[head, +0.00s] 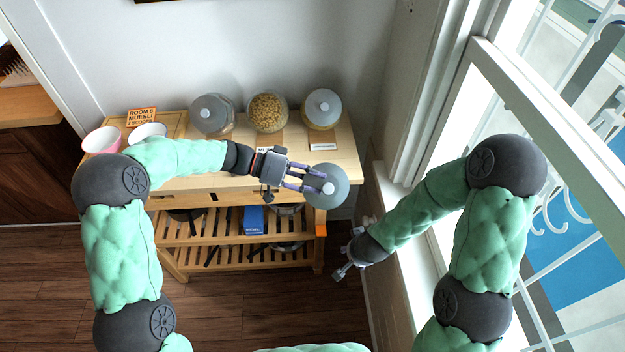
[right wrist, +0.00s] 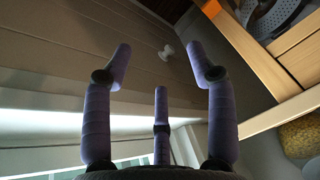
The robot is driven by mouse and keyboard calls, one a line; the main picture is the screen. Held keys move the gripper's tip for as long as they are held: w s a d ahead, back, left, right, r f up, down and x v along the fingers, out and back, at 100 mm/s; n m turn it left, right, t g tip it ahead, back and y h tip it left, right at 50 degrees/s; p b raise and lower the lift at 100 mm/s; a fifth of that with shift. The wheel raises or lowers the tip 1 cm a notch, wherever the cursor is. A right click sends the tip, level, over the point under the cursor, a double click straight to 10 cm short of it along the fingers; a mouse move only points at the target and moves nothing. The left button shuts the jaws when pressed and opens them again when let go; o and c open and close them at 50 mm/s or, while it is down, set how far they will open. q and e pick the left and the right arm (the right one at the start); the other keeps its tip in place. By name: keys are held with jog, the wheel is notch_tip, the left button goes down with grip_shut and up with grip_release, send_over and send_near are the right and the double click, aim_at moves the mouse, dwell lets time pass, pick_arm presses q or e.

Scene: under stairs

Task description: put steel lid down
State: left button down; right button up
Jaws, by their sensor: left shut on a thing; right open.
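The steel lid (head: 327,186) is a round grey disc with a small knob, in the head view. My left gripper (head: 312,182) is shut on it and holds it at the front right edge of the wooden table (head: 345,150). Whether the lid touches the table cannot be told. Behind it stand a jar of muesli without a lid (head: 267,112) and two jars with grey lids, one at left (head: 212,115) and one at right (head: 322,108). My right gripper (head: 343,268) is open and empty, low beside the table; its spread fingers show in the right wrist view (right wrist: 160,75).
A sign (head: 141,117), a pink-sided bowl (head: 102,140) and a white bowl (head: 148,131) are at the table's left. A small label card (head: 323,147) lies before the right jar. A slatted shelf (head: 220,258) holds a blue box (head: 253,219). A window stands at right.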

pick_arm(q)
jog(key=s+a+f+n+t+y, duration=0.1)
jog(key=a+f+n+t, duration=0.45)
jog(key=a, duration=0.55)
jog(key=s+a+f+n+t+y, duration=0.1)
jog(key=a+f+n+t, duration=0.4)
jog(key=a, duration=0.6)
notch_tip(320, 180, up, 10)
jog(key=w+n+t+y, duration=0.2)
jog(key=n+t+y, duration=0.4)
jog(key=y, duration=0.2)
jog(key=shift+w+a+t, duration=0.15)
jog(key=shift+t, duration=0.2)
pick_arm(e)
jog(key=s+a+f+g+y, duration=0.1)
jog(key=s+a+f, duration=0.2)
jog(key=s+f, duration=0.2)
jog(key=s+a+f+n+g+y, duration=0.1)
jog(key=s+a+f+g+y, duration=0.1)
jog(key=s+f, duration=0.3)
jog(key=s+a, duration=0.1)
jog(key=s, duration=0.2)
jog(key=shift+a+f+g+y, duration=0.25)
jog(key=shift+f+g+y, duration=0.05)
jog(key=shift+f, duration=0.1)
